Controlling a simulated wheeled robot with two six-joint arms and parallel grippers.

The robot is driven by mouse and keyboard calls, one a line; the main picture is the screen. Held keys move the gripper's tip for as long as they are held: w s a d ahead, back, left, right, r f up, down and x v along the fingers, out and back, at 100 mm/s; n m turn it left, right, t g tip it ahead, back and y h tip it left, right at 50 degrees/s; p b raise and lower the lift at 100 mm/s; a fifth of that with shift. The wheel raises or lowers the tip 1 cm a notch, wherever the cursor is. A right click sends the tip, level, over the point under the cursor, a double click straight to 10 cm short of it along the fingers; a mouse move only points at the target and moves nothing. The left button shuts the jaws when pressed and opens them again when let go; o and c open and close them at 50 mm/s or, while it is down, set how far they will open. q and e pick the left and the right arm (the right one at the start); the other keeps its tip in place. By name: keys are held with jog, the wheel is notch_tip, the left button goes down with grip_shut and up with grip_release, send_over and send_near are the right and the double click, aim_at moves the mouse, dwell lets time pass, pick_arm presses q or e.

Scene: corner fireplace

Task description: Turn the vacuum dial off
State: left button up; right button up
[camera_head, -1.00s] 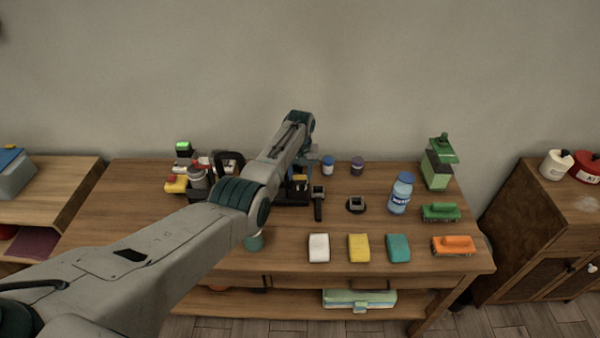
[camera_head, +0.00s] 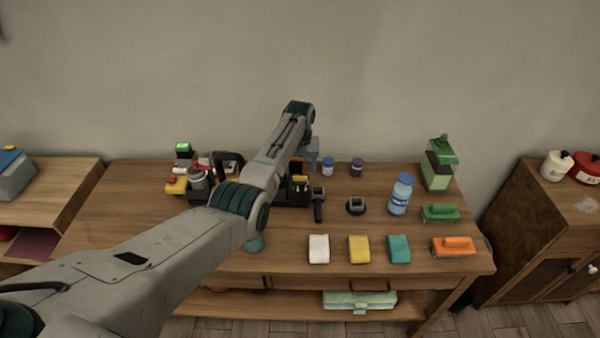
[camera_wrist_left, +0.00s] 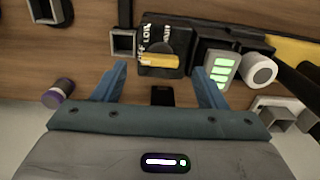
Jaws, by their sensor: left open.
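The vacuum dial is a black block with a yellow handle (camera_wrist_left: 160,60), shown at the top middle of the left wrist view. The handle lies roughly left-right there; small white lettering beside it is partly readable, and its pointing end is unclear. In the head view the dial (camera_head: 300,181) stands near the table's middle, partly behind my arm. My left gripper (camera_wrist_left: 162,84) is open and empty, its two fingers apart on the near side of the dial, with no visible contact. In the head view the gripper (camera_head: 312,152) is partly hidden behind my forearm. My right gripper is not in view.
A unit with green lights (camera_wrist_left: 219,70) adjoins the dial. A small jar (camera_wrist_left: 58,93) is near the left finger. The wooden table (camera_head: 285,232) also bears sponges, a blue bottle (camera_head: 401,194), brushes and a green dispenser (camera_head: 440,165). The wall is close behind.

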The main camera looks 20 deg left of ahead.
aim_at(300, 177)
pick_arm(q)
notch_tip(300, 177, up, 8)
jog(key=b, duration=0.1)
jog(key=shift+f, duration=0.25)
